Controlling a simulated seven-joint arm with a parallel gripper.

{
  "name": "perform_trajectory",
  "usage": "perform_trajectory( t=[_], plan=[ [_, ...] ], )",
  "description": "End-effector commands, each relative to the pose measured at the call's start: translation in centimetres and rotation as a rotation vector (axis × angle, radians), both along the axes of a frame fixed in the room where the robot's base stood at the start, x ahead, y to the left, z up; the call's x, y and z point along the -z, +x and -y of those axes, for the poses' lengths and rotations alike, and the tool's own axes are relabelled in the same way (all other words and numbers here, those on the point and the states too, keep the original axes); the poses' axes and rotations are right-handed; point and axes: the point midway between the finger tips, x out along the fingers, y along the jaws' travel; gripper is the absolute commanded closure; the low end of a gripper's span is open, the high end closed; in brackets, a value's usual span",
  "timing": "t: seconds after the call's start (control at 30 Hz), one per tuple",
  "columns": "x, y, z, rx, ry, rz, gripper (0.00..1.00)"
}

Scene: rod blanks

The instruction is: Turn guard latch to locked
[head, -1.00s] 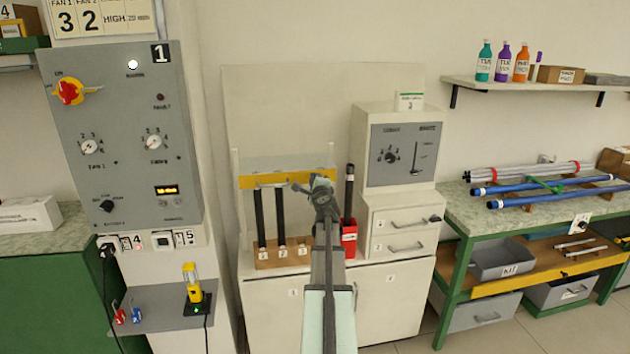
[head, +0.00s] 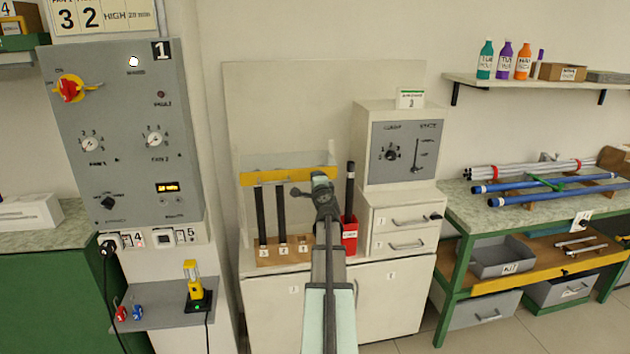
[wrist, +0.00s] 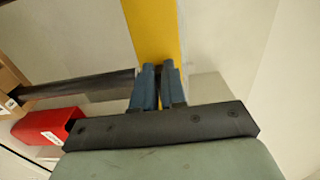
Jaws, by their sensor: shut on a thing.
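The guard is a clear panel with a yellow bar (head: 275,178) along its lower edge, in front of the rod rack in the middle of the head view. The yellow bar (wrist: 153,30) also shows in the wrist view, running up from behind my fingertips. My gripper (head: 321,180) is at the right end of this bar. In the wrist view my gripper (wrist: 158,85) has its two blue fingers close together on a small dark part at the bar. This part appears to be the guard latch, mostly hidden by the fingers, so its position cannot be read.
Dark rods (head: 281,215) stand in a numbered wooden rack behind the guard. A red holder (head: 350,237) with one dark rod stands close right of my gripper. A grey control box (head: 403,150) and drawers are further right. A switch panel (head: 120,130) stands at left.

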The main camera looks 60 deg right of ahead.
Motion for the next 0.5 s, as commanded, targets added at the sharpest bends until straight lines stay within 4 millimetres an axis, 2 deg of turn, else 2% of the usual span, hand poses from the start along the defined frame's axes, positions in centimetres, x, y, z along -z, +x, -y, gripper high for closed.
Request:
perform_trajectory(
  t=[0.03, 0.07, 0.3, 0.5],
  plan=[
    [-0.04, -0.03, 0.23, 0.004, -0.003, -0.001, 1.0],
    [-0.04, -0.03, 0.23, 0.004, -0.003, -0.001, 0.88],
    [-0.01, -0.01, 0.16, 0.003, -0.001, -0.001, 0.65],
    [0.0, 0.01, 0.11, 0.002, -0.001, -0.001, 0.63]
  ],
)
